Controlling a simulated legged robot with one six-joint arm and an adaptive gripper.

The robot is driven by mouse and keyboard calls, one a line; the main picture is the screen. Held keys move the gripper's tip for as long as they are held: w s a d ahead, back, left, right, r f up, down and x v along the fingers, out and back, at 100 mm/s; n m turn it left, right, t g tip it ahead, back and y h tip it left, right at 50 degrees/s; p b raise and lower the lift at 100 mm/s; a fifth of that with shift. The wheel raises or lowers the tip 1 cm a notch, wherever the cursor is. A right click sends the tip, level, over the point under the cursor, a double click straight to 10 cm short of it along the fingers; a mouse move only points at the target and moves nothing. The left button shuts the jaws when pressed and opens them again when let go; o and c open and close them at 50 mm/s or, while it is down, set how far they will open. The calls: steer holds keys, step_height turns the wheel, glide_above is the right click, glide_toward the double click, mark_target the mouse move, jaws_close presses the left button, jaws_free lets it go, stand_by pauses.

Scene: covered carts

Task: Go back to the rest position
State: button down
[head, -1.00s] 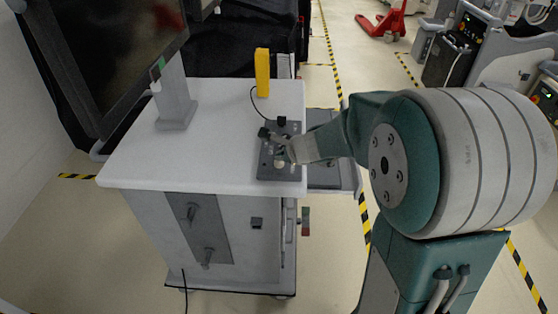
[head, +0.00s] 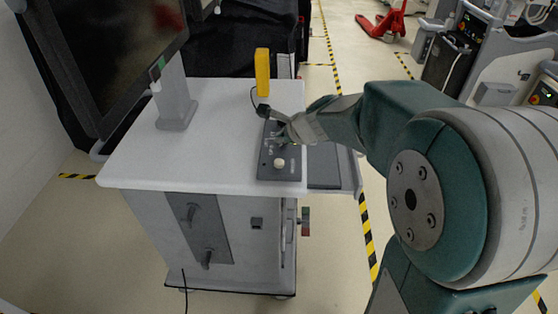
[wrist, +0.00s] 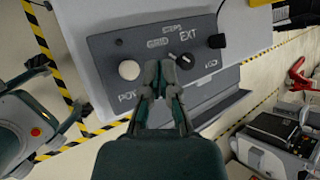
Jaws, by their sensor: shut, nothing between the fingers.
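My gripper (wrist: 161,75) is shut and empty in the wrist view, its fingertips together over the grey control panel (wrist: 105,50). The panel carries a white round knob (wrist: 129,70), a dark knob with a pointer (wrist: 185,61) right by the fingertips, and a black knob (wrist: 216,41). I cannot tell whether the fingertips touch the dark knob. In the head view the panel (head: 266,172) lies at the right edge of the white cart top, with the white knob (head: 280,163) in the open. My gripper (head: 272,137) is over its far part, small and partly hidden by the wrist.
The white cart (head: 225,150) carries a monitor (head: 100,55) on a stand at left and a yellow block (head: 262,72) at the back. A lower side shelf (head: 335,170) sticks out at right. Open floor with striped tape (head: 367,235) lies beyond; a red pallet jack (head: 380,25) stands far back.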

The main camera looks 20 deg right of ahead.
steer(key=s+a+r+n+g, duration=0.1)
steer(key=s+a+r+n, duration=0.1)
steer(key=s+n, duration=0.45)
steer(key=s+a+r+n+g, duration=0.1)
steer(key=s+a+r+n, duration=0.15)
steer(key=s+n, duration=0.35)
steer(key=s+d+n+h, duration=0.3)
steer(key=s+n, duration=0.6)
steer(key=s, duration=0.5)
steer(key=shift+s+d+n+g+h, duration=0.35)
steer(key=shift+d+g+h, duration=0.05)
steer(key=shift+d, duration=0.15)
steer(key=shift+a+f, duration=0.1)
steer(key=shift+a, duration=0.05)
